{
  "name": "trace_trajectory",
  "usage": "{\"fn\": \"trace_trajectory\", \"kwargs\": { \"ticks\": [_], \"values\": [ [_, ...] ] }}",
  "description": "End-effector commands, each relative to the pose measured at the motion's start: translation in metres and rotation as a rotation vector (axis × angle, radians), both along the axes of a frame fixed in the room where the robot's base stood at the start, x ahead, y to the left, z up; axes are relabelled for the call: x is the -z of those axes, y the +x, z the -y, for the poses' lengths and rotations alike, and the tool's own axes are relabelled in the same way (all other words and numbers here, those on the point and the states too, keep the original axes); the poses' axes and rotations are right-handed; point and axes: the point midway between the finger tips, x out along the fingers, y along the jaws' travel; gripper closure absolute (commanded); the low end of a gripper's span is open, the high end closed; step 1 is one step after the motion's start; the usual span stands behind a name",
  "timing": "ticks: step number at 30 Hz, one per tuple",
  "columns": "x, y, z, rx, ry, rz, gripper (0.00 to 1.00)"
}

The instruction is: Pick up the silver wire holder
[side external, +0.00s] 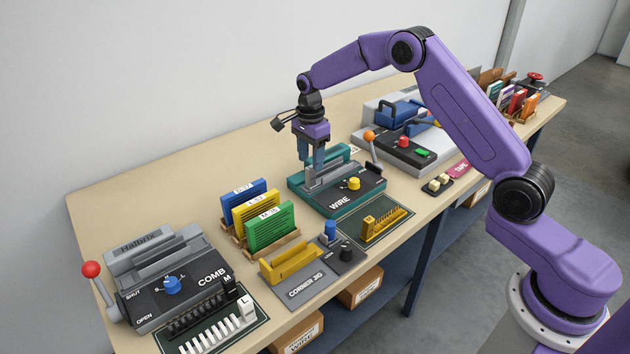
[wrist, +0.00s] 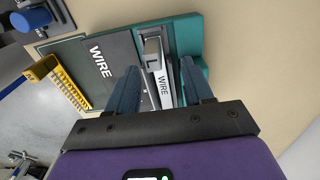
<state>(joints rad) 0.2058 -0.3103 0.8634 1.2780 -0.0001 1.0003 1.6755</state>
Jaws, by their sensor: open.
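The teal wire machine (side external: 370,192) has a dark top marked WIRE. A silver-grey piece (side external: 328,178), apparently the silver wire holder, sits in its rear part under my gripper (side external: 311,164). In the wrist view a pale silver piece (wrist: 163,92) with L and WIRE labels lies lengthwise between the two blue fingers of my gripper (wrist: 160,75). The fingers are open on either side of it, with visible gaps. Exact fingertip height and any contact cannot be told. A gold comb-like piece (side external: 385,222) lies on a dark mat in front of the machine.
A COMB machine (side external: 165,275) stands at left. Blue, yellow and green binders (side external: 270,228) stand left of the wire machine, with a CORNER tool (side external: 292,268) in front. An orange-knobbed lever (side external: 371,145) rises close on the right. Bare tabletop (side external: 190,185) lies behind.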

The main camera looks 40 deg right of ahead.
Motion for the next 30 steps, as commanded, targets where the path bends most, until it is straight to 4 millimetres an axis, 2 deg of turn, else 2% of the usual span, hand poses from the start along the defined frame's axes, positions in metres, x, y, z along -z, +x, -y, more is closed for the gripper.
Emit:
{"fn": "trace_trajectory", "kwargs": {
  "ticks": [7, 15, 25, 26, 30],
  "values": [
    [0.017, -0.003, -0.001, -0.001, 0.000, -0.002, 0.49],
    [0.052, -0.008, -0.004, 0.000, 0.000, -0.001, 0.49],
    [0.058, -0.008, -0.004, 0.000, 0.000, 0.000, 0.49],
    [0.058, -0.008, -0.004, 0.000, 0.000, 0.000, 0.55],
    [0.058, -0.008, -0.004, 0.000, 0.000, 0.000, 1.00]
  ]
}}
